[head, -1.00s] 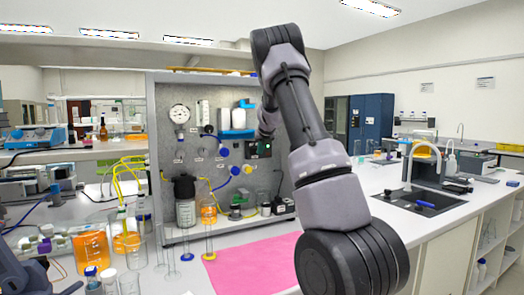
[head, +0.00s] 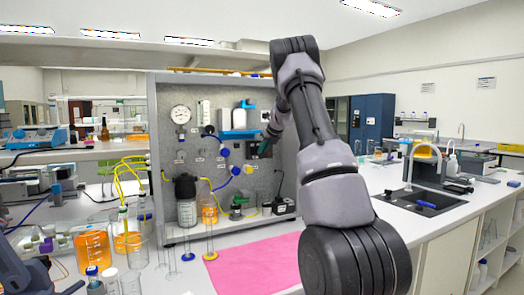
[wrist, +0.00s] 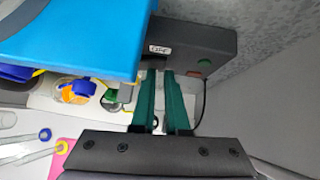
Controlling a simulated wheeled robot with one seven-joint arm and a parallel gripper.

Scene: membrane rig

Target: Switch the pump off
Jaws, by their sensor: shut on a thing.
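The dark pump box (wrist: 190,38) has a small white label, a green round spot (wrist: 205,62) and a reddish part (wrist: 193,73) on its face. In the head view the box (head: 251,149) is on the grey panel, partly covered by my gripper (head: 265,147). In the wrist view my gripper's (wrist: 161,76) green fingers reach to the box's lower edge. They are shut on a small part there, with a narrow gap between them. The gripped part is mostly hidden, so its exact shape and the switch position cannot be told.
The panel (head: 165,130) carries a gauge, tubing and bottles. Glassware with orange liquid (head: 92,250) stands front left. A pink mat (head: 255,262) lies clear below.

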